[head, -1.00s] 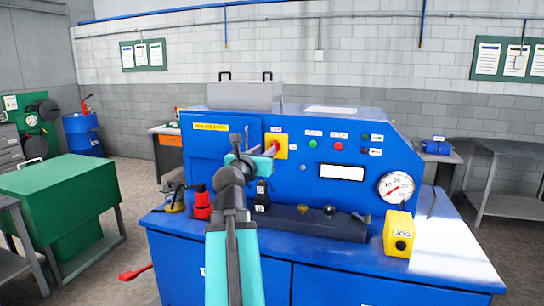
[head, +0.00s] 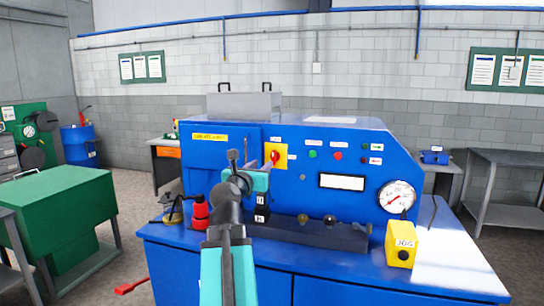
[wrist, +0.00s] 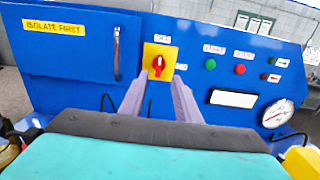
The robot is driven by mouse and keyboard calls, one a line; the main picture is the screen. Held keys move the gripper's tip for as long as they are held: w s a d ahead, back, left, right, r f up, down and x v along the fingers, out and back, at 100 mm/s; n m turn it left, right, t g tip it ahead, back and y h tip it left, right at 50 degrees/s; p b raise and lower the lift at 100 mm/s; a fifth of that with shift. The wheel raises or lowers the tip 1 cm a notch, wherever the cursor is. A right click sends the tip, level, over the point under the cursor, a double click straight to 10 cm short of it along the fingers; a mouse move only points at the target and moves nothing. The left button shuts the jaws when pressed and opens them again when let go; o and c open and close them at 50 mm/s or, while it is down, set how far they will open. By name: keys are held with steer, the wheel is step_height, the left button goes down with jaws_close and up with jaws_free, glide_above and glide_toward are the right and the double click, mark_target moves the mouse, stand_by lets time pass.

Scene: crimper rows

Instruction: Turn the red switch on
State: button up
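The red switch (head: 275,156) is a rotary knob on a yellow square plate on the front of the blue machine (head: 225,170). In the wrist view the knob (wrist: 158,64) sits centrally, with its raised grip roughly upright. My gripper (head: 262,164) is in front of the panel, just left of and below the switch in the head view. In the wrist view its two pale fingers (wrist: 157,82) are apart, pointing toward the plate, with the knob showing between and beyond their tips. Nothing is held. Whether a finger touches the knob cannot be told.
Green and red buttons (head: 338,155), a white display (head: 342,182) and a gauge (head: 397,197) are right of the switch. A yellow JOG box (head: 402,244) and a red-topped item (head: 200,212) stand on the bench ledge. A vertical handle (wrist: 117,53) is left of the switch.

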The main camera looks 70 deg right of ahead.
mark_target(273, 155)
steer(key=d+p, duration=0.1)
steer(key=p, duration=0.1)
steer(key=d+p, duration=0.1)
steer(key=shift+d+r+p, duration=0.2)
steer(key=shift+d+p, duration=0.05)
steer(key=shift+p, duration=0.15)
steer(key=d+p, duration=0.2)
steer(key=p, duration=0.6)
steer(key=shift+w+d, duration=0.1)
steer(key=shift+w, duration=0.05)
steer(key=shift+w+d+f+p, duration=0.15)
steer(key=shift+d+p, duration=0.35)
steer(key=shift+d, duration=1.6)
steer(key=shift+w+d+f+p, duration=0.15)
steer(key=shift+d+p, duration=0.35)
steer(key=shift+d, duration=1.55)
steer(key=shift+r, duration=0.1)
steer(key=shift+c, duration=0.2)
